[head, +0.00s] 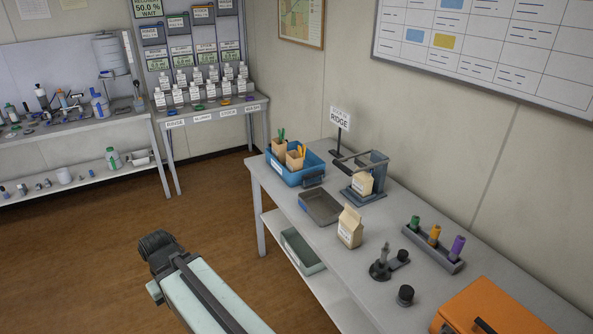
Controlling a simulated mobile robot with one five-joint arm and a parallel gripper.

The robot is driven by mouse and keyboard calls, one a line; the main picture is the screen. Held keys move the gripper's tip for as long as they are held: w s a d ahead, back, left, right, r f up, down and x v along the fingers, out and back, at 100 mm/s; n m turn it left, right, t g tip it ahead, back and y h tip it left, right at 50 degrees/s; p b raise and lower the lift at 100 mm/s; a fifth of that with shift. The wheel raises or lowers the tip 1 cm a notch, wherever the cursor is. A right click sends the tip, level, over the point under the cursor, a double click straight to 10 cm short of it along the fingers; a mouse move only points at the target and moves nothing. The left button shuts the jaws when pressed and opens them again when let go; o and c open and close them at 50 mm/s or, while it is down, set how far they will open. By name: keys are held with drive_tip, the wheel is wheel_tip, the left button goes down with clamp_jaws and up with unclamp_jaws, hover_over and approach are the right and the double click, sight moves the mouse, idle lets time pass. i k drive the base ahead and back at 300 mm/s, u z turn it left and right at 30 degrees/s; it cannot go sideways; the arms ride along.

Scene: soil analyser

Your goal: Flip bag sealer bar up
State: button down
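The bag sealer (379,169) is a small blue-grey frame on the right-hand table, against the wall. A thin dark bar (346,158) reaches left from its upper part; I cannot tell its exact angle. A tan paper bag (362,184) stands at the sealer's front, below the bar. My gripper (158,246) is the dark end of my arm at lower left, over the brown floor. It is well left of the table and apart from the sealer. Its fingers are too unclear to tell if they are open or shut.
A tube rack (434,246), a small black device (386,265) and an orange case (508,308) stand nearer. Floor left of the table is clear.

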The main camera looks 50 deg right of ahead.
sight(365, 164)
drive_tip(key=u, duration=0.25)
drive_tip(key=i, duration=1.1)
drive_tip(key=z, duration=0.3)
